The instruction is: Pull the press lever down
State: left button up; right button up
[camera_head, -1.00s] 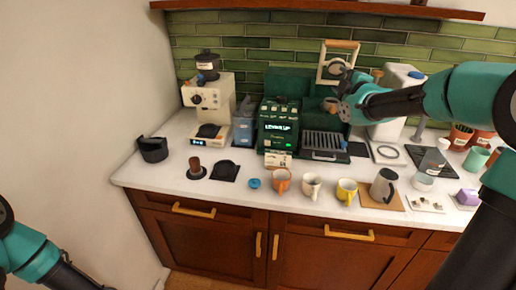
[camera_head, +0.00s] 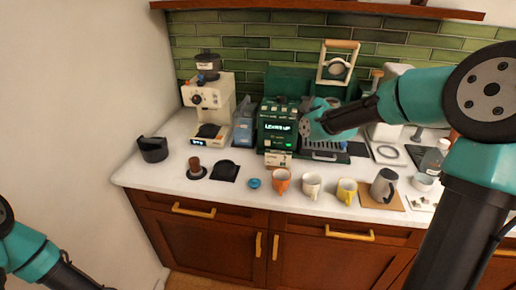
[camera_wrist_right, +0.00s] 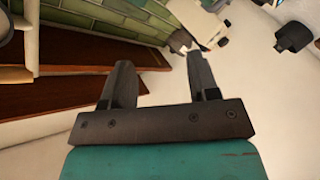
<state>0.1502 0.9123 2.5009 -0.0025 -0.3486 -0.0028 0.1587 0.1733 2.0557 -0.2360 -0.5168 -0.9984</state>
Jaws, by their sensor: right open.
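The green press machine (camera_head: 277,128) stands against the tiled wall, and its lit display reads "LEVER UP". Its press lever (camera_head: 341,44) is a pale frame with a wooden crossbar, standing raised at the back right of the machine. My right gripper (camera_head: 303,112) is in front of the machine's right side, below and left of the lever, and touches nothing that I can make out. In the right wrist view my right gripper (camera_wrist_right: 160,66) is open and empty, and the lever does not show. Of my left arm only links show at the lower left.
An orange cup (camera_head: 281,181), a white cup (camera_head: 311,186) and a yellow cup (camera_head: 347,191) line the counter front. A grey pitcher (camera_head: 384,185) stands to their right. A cream grinder (camera_head: 208,98) is left of the machine. A wooden shelf (camera_head: 310,10) runs above.

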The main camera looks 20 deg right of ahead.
jog(key=a+f+m+g+y, duration=0.2)
jog(key=a+f+m+g, duration=0.1)
jog(key=a+f, duration=0.8)
jog(key=a+m, duration=0.1)
jog(key=a, duration=0.3)
jog(key=shift+a+f+y, duration=0.25)
jog(key=shift+a+y, duration=0.15)
jog(key=shift+s, duration=0.1)
jog(key=m+t+h, duration=0.3)
jog(key=m+h, duration=0.3)
jog(key=m, duration=2.1)
send_near(345, 44)
jog(key=d+v, duration=0.1)
jog(key=v, duration=0.5)
jog(key=shift+a+r, duration=0.2)
jog(key=shift+a, duration=0.2)
jog(key=x, duration=1.7)
jog(key=shift+f, duration=0.3)
